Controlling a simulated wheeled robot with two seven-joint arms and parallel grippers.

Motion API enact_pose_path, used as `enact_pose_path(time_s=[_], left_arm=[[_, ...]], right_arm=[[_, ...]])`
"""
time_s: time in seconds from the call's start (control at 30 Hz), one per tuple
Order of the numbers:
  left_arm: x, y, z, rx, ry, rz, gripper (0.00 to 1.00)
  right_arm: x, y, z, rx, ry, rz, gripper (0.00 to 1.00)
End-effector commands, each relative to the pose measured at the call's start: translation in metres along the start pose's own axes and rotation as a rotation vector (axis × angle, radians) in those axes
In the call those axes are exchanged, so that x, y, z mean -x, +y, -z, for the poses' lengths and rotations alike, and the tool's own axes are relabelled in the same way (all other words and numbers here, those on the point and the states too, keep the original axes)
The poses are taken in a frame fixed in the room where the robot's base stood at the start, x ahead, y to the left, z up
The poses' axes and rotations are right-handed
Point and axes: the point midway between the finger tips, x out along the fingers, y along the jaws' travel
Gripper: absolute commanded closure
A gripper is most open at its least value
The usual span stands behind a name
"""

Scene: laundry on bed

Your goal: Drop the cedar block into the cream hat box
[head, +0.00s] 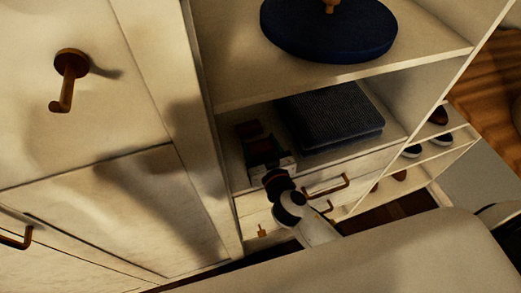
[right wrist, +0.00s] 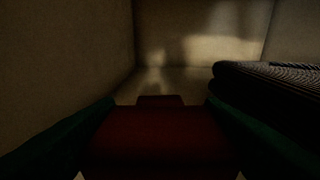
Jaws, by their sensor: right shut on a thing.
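My right gripper (head: 261,150) reaches into the lower shelf compartment in the head view. Its fingers are shut on a dark red-brown block, the cedar block (right wrist: 165,142), which fills the space between them in the right wrist view. A smaller dark red piece (right wrist: 160,100) shows just beyond the block; it also shows in the head view (head: 249,128). I cannot tell whether it is separate from the block. I see no cream hat box in either view. My left gripper is not in view.
A folded dark blue cloth stack (head: 330,115) lies right of the gripper, near it. A round dark blue item with a knob (head: 328,38) sits on the shelf above. A cabinet wall stands close on the left. Drawers with handles (head: 328,187) are below; shoes (head: 411,152) stand right.

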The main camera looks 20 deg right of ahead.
Motion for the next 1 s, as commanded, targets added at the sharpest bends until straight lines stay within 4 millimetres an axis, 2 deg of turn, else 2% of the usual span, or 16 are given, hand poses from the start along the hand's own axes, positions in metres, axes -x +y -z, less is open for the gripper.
enact_pose_path(time_s=[0.03, 0.1, 0.3, 0.73, 0.87, 1.0], left_arm=[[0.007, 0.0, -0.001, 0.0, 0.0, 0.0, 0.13], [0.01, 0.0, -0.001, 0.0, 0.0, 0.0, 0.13], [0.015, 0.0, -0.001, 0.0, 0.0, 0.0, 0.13], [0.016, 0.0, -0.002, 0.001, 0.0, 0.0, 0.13], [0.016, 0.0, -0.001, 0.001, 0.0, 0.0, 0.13], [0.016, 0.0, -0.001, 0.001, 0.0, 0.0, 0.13]], right_arm=[[0.002, 0.0, -0.016, -0.001, -0.004, -0.001, 0.58], [0.004, 0.0, -0.029, -0.002, -0.004, -0.001, 0.58], [0.008, 0.0, -0.056, 0.001, -0.002, -0.001, 0.58], [0.011, -0.001, -0.061, 0.002, 0.001, 0.0, 0.58], [0.034, -0.016, -0.064, 0.0, 0.004, 0.013, 0.58], [0.075, -0.038, -0.077, -0.002, 0.005, 0.028, 0.58]])
